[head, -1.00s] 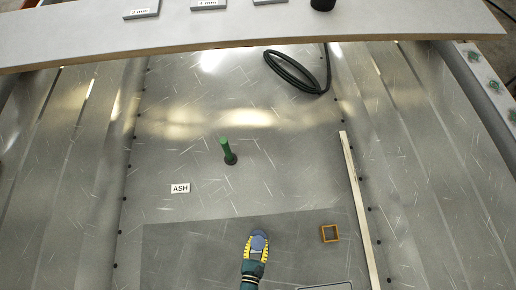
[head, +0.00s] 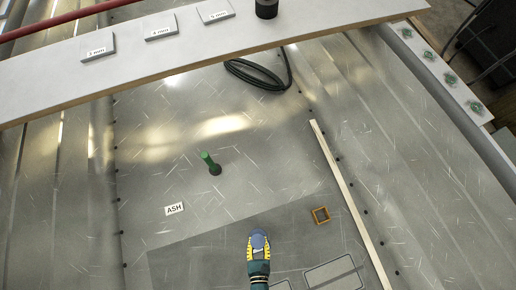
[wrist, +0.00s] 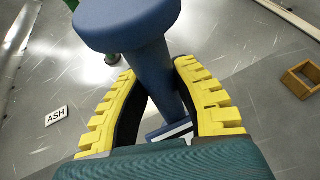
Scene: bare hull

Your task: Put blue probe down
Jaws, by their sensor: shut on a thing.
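The blue probe (wrist: 155,60) is in my gripper (wrist: 160,110), whose yellow toothed fingers are shut around its shaft in the wrist view. Its wide round blue end faces the wrist camera. In the head view the blue probe (head: 259,241) shows as a blue round top between the yellow fingers of my gripper (head: 259,250), low in the middle of the picture. It is over or near the dark grey mat (head: 200,262). The lower end of the probe is mostly hidden, so I cannot tell whether it touches anything.
A green probe (head: 210,163) stands on the metal floor. An orange square frame (head: 321,215) sits right.

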